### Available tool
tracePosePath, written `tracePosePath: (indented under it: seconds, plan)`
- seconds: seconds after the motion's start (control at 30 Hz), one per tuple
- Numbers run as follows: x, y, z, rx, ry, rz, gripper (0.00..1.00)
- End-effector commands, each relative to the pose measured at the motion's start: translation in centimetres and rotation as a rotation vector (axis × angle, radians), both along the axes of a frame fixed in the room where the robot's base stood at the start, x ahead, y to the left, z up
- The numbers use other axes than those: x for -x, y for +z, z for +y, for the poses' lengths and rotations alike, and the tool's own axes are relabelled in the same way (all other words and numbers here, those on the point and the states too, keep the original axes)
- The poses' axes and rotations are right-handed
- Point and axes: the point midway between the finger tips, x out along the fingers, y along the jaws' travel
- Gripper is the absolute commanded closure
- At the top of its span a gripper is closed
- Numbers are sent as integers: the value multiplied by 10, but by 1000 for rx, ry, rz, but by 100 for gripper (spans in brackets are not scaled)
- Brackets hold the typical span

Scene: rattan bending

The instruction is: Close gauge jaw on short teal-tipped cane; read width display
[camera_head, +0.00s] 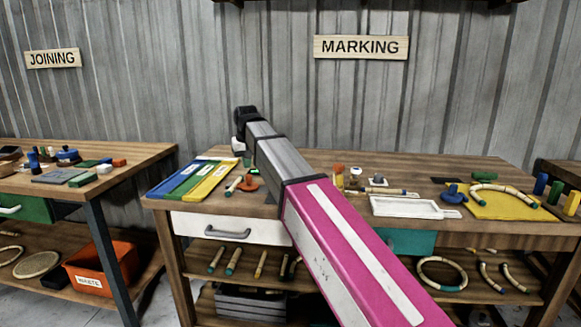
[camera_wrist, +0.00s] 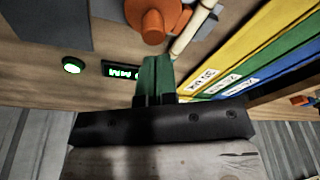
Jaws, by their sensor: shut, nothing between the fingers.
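My gripper (camera_wrist: 156,62) is shut and empty, its green fingers together above the marking bench. In the wrist view, an orange gauge part with a round knob (camera_wrist: 153,24) is just beyond the fingertips. A pale cane (camera_wrist: 193,30) lies right beside the orange part; I cannot tell whether they touch. The cane (camera_head: 234,186) and orange part (camera_head: 250,184) also show in the head view. A black display (camera_wrist: 120,72) with lit characters is left of the fingers, partly hidden by them; its number is unreadable. A lit green button (camera_wrist: 72,65) is farther left.
Blue, green and yellow strips (camera_head: 187,178) lie at the bench's left end. A white tray (camera_head: 414,207) and a yellow mat (camera_head: 504,204) with a bent cane are to the right. My arm crosses the bench front and hides part of it.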

Motion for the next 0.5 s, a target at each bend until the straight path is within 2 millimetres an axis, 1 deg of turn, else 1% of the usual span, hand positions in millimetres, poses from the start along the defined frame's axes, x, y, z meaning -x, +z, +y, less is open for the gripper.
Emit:
tracePosePath:
  seconds: [0.5]
  plan:
    - [0,27,0,0,0,-1,100]
